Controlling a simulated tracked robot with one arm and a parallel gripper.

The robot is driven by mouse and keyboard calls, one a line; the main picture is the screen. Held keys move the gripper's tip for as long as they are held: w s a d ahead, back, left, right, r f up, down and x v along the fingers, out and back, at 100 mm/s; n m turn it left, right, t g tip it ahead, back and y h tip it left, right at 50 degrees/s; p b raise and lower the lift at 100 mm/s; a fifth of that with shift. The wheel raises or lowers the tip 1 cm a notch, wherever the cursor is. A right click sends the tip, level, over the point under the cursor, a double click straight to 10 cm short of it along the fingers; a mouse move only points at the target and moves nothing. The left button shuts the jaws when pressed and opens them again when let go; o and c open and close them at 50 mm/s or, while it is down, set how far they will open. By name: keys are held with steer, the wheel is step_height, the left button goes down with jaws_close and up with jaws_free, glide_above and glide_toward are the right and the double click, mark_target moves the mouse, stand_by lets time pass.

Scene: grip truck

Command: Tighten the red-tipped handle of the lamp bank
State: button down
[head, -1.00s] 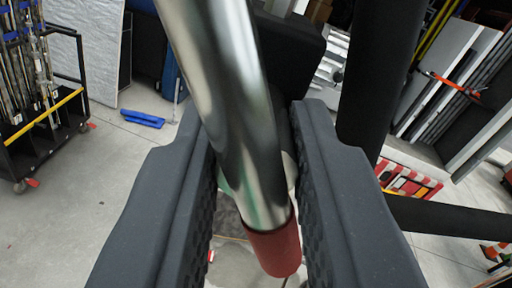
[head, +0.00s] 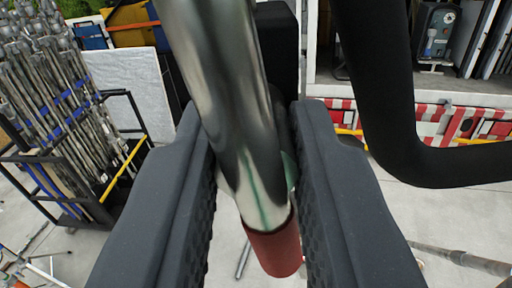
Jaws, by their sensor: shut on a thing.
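The handle (head: 222,110) of the lamp bank is a shiny metal rod with a red tip (head: 274,250). It runs from the top of the head view down to the lower middle, tilted a little. My gripper (head: 255,185) is shut on the handle, with one dark ridged jaw on each side of it near the red tip. The red tip sticks out below, between the jaws. The jaws' inner faces are partly hidden by the rod. A black bar (head: 385,100) curves down and right on the right side; I cannot tell if it belongs to the lamp bank.
A black cart (head: 100,200) holding many metal stands is at the left. A white panel (head: 125,85) leans behind it. A truck bed with a red and white striped edge (head: 440,120) is at the back right. A metal pole (head: 465,260) crosses the lower right. Grey floor lies between.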

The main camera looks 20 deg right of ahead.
steer(key=c, duration=1.3)
jaws_free()
steer(key=shift+w, duration=0.2)
steer(key=shift+s, duration=0.1)
steer(key=shift+s, duration=0.1)
steer(key=shift+s+a+f, duration=0.1)
steer(key=shift+s+a, duration=0.05)
steer(key=shift+s, duration=0.15)
steer(key=b+v, duration=0.4)
steer(key=v, duration=0.9)
